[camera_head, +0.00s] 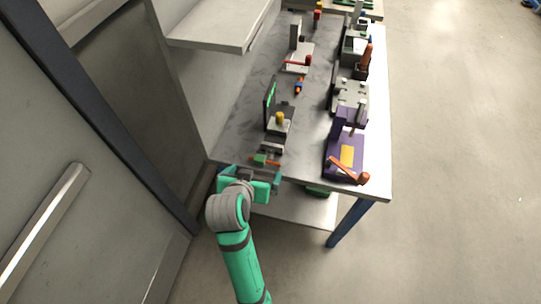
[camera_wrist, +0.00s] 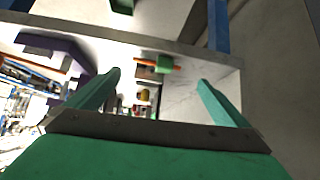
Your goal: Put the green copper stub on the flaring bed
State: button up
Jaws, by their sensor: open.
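The copper stub with a green block on it (camera_head: 260,158) lies near the front edge of the table, with its orange ends sticking out sideways. It also shows in the wrist view (camera_wrist: 163,65), between and beyond my fingertips. My gripper (camera_head: 252,175) is open and empty, just short of the stub at the table's near edge, and does not visibly touch it. A purple fixture with a yellow pad (camera_head: 347,155) and an orange lever stands at the front right. I cannot tell for sure whether this fixture is the flaring bed.
Behind the stub stand small grey blocks (camera_head: 272,148) and a grey stand with a yellow knob (camera_head: 280,118). Grey fixtures (camera_head: 350,93) line the table's right side. A cabinet door (camera_head: 60,190) is close on the left. Bare tabletop (camera_head: 307,130) lies between the rows.

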aim_at(265, 158)
jog(key=shift+m+g, duration=0.3)
jog(key=shift+m, duration=0.2)
jog(key=shift+w+d+r+x, duration=0.1)
jog(key=shift+w+r+x, duration=0.15)
jog(key=shift+x, duration=1.45)
jog(key=shift+w+d+r+x, duration=0.15)
jog(key=shift+w+r+x, duration=0.1)
jog(key=shift+x, duration=1.45)
jog(key=shift+w+d+r+x, duration=0.15)
jog(key=shift+r+x, duration=0.1)
jog(key=shift+x, duration=1.45)
jog(key=c, duration=0.9)
jog(key=shift+c, duration=0.2)
jog(key=shift+r, duration=0.15)
